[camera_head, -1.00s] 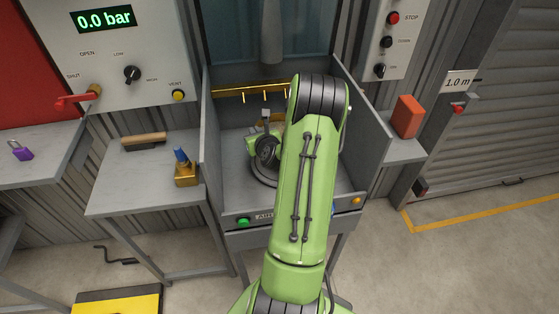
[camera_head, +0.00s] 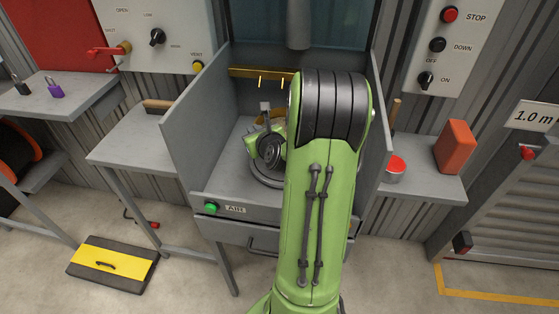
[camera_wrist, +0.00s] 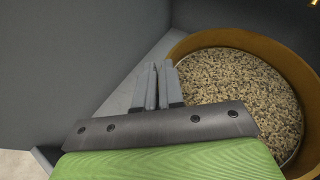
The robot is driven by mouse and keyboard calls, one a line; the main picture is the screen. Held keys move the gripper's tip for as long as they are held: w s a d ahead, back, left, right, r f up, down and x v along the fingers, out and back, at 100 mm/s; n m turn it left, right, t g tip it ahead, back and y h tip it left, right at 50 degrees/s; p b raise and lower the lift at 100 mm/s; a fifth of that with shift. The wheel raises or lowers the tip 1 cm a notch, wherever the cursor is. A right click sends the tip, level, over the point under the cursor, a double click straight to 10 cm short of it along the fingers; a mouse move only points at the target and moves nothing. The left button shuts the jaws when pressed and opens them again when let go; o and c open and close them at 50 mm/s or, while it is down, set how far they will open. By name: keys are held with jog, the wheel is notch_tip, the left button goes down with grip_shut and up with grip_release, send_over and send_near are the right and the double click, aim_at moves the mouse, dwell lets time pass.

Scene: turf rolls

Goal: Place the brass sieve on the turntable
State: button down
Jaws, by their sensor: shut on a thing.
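The brass sieve (camera_wrist: 198,42) shows large at the right of the wrist view, a round brass-coloured rim around a speckled, grainy bed. My gripper (camera_wrist: 157,85) is shut on the sieve's rim at its left side. In the head view only a small brass-coloured piece of the sieve (camera_head: 277,114) shows beside my wrist; my arm hides the rest. The turntable (camera_head: 264,181) is a dark grey round base on the booth floor, partly behind my wrist and arm. I cannot tell whether the sieve touches it.
Grey booth walls (camera_head: 203,120) stand close on both sides of my arm. A brass bar with pegs (camera_head: 250,73) crosses the back. A right shelf holds a red-topped tin (camera_head: 396,168) and an orange block (camera_head: 455,147). A yellow-topped step (camera_head: 113,262) lies on the floor at left.

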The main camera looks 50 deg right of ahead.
notch_tip(320, 180, down, 8)
jog(key=b, duration=0.3)
jog(key=shift+f+b, duration=0.15)
jog(key=shift+b, duration=0.15)
jog(key=c, duration=1.3)
grip_release()
jog(key=shift+o, duration=0.2)
